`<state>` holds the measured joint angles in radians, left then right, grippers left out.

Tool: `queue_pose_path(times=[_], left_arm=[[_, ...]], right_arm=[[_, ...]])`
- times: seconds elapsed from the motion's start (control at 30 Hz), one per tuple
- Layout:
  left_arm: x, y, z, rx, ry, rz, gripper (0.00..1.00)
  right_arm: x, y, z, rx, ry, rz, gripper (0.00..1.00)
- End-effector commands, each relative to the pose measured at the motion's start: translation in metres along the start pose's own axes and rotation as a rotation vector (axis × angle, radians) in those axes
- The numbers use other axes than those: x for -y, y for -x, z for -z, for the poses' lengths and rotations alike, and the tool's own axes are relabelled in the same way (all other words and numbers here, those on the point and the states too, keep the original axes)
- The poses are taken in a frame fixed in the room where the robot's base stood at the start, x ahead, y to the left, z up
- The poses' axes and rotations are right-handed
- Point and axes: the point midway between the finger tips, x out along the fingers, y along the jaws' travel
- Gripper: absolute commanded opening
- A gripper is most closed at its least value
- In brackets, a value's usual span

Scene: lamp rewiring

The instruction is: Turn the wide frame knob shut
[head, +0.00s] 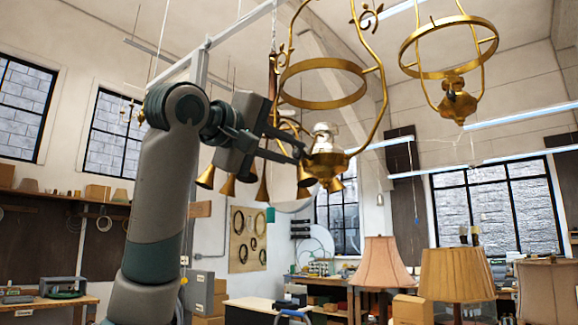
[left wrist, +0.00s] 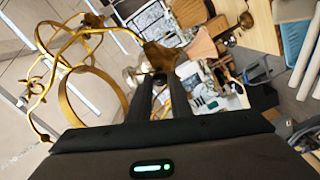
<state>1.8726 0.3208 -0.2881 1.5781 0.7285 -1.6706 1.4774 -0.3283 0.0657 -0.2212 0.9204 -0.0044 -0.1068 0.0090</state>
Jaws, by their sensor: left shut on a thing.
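The wide frame (head: 335,102) is a brass hanging lamp frame with a broad ring, in the upper middle of the head view. It also shows at the left of the left wrist view (left wrist: 68,100). A pale glass or metal lamp part (head: 322,132) stands on the brass cup (head: 327,160) at its bottom. My left gripper (head: 302,152) reaches in from the left, its fingertips at this cup. In the left wrist view the fingers (left wrist: 153,78) are close together at the brass cup (left wrist: 160,57). The knob is hidden between or behind the fingertips.
A second brass frame (head: 447,50) hangs at the upper right. Several brass bells or cones (head: 228,183) hang behind my left gripper. Lampshades, pink (head: 380,265) and tan (head: 456,275), stand lower right. A workbench (head: 40,305) lies at the far left.

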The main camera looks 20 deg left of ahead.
Motion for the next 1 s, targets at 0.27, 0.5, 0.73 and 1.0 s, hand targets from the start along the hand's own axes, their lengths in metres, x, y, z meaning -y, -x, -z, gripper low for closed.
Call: queue_pose_path(times=[0.27,0.5,0.73,1.0], left_arm=[[0.004,-0.001,-0.003,0.003,0.227,0.001,0.0],[0.004,-0.001,-0.002,0.002,0.365,0.002,0.0],[0.003,-0.001,-0.001,0.001,0.432,0.002,0.0],[0.002,-0.001,0.0,0.0,0.445,0.003,0.0]], right_arm=[[0.017,-0.012,0.089,-0.227,-0.004,0.02,0.31],[0.003,-0.02,0.07,-0.119,-0.011,0.003,0.31],[-0.003,-0.021,0.061,-0.068,-0.015,-0.004,0.31],[-0.004,-0.021,0.06,-0.058,-0.016,-0.005,0.31]])
